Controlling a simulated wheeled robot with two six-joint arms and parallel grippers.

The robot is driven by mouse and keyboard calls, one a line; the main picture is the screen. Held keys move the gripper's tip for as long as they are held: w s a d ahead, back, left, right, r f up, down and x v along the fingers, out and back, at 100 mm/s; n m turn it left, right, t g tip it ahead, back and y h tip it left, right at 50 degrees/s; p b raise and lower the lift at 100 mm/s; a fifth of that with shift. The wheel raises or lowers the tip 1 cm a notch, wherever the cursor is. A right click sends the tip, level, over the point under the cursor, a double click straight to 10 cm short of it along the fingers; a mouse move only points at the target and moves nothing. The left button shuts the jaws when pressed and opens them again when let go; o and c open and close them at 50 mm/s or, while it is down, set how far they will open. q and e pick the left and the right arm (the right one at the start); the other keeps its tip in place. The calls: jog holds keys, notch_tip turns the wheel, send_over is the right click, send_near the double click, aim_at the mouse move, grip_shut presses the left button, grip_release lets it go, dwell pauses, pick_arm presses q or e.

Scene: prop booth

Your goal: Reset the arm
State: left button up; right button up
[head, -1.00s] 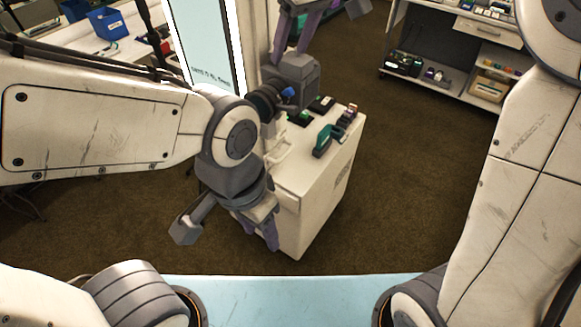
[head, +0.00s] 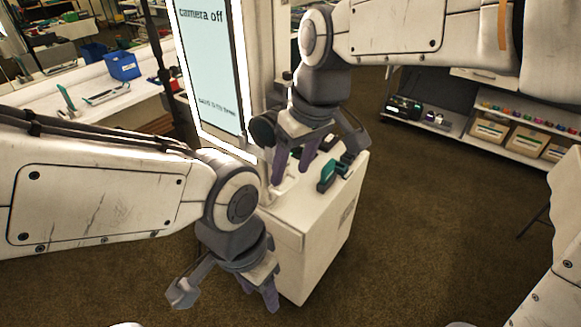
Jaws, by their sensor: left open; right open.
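My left gripper (head: 259,288) is at the lower middle of the head view, its purple fingers pointing down beside the near left side of a white cabinet (head: 318,252). It is open and holds nothing that I can see. My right gripper (head: 293,166) is above and behind it, over the far part of the cabinet top, with its purple fingers pointing down. It is open. Its fingers overlap part of the cabinet top in the picture, and I cannot tell whether they touch anything there.
A green and dark item (head: 327,176) stands on the cabinet top. A lit booth panel (head: 208,62) rises behind. A blue bin (head: 123,66) sits on a white counter at left. Shelves with cardboard boxes (head: 489,132) stand at right. The brown floor (head: 430,230) is clear.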

jog(key=shift+s+f, duration=0.3)
jog(key=shift+f, duration=0.1)
jog(key=s+d+f+g, duration=0.1)
jog(key=s+d+f, duration=0.1)
jog(key=s+f, duration=0.3)
jog(key=s+d+f+h, duration=0.1)
jog(key=s+f, duration=0.4)
jog(key=s, duration=0.6)
jog(key=shift+d+f+g, duration=0.15)
jog(key=shift+d+g, duration=0.25)
jog(key=shift+d, duration=0.25)
jog(key=shift+c, duration=0.8)
